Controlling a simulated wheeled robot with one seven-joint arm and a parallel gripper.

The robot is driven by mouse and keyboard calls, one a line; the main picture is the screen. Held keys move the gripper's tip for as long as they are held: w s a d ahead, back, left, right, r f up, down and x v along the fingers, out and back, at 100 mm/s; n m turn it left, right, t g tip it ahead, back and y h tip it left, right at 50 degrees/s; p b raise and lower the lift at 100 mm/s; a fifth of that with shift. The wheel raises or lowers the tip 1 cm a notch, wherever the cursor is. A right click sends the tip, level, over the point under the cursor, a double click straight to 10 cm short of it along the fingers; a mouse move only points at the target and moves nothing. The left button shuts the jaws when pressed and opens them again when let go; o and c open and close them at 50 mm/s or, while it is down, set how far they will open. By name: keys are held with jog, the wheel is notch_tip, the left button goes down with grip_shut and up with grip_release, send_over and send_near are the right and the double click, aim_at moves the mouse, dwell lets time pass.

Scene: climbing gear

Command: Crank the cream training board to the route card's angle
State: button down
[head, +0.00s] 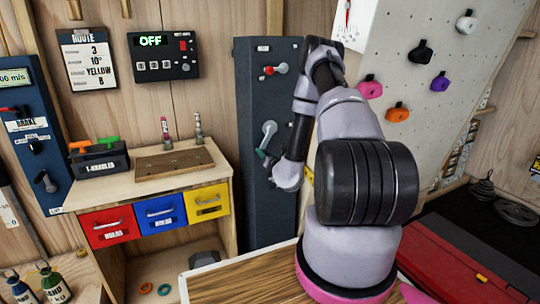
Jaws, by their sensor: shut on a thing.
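The cream training board (440,110) stands tilted at the right, with several coloured holds on it. A white angle scale with a red needle (347,14) is at its upper left; I cannot read the angle. The route card (88,60) on the back wall reads "3", "10°", "YELLOW", "B". A dark blue post (250,205) carries a grey crank (268,132) with a dark grip at its lower end. My gripper (267,159) is at that lower end, shut on the crank's grip; the fingers are small and partly hidden by my wrist.
A red-tipped lever (276,69) sits above the crank. A black control box (163,53) reads "OFF". A workbench with red, blue and yellow drawers (208,202) stands left of the post. A wooden tabletop (245,282) is in front. A red case (455,265) lies right.

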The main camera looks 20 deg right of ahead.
jog(key=a+m, duration=0.1)
jog(key=a+r+m, duration=0.1)
jog(key=shift+s+a+r+m, duration=0.15)
jog(key=shift+a+r+m, duration=0.05)
jog(key=shift+a+m, duration=0.1)
jog(key=shift+a+r+m, duration=0.35)
jog(key=shift+r+m, duration=0.1)
jog(key=shift+r, duration=0.15)
jog(key=shift+a+r+m, duration=0.3)
jog(key=shift+r+m, duration=0.15)
jog(key=shift+r, duration=0.1)
jog(key=c, duration=0.5)
grip_release()
jog(key=shift+c, duration=0.2)
jog(key=shift+d, duration=0.1)
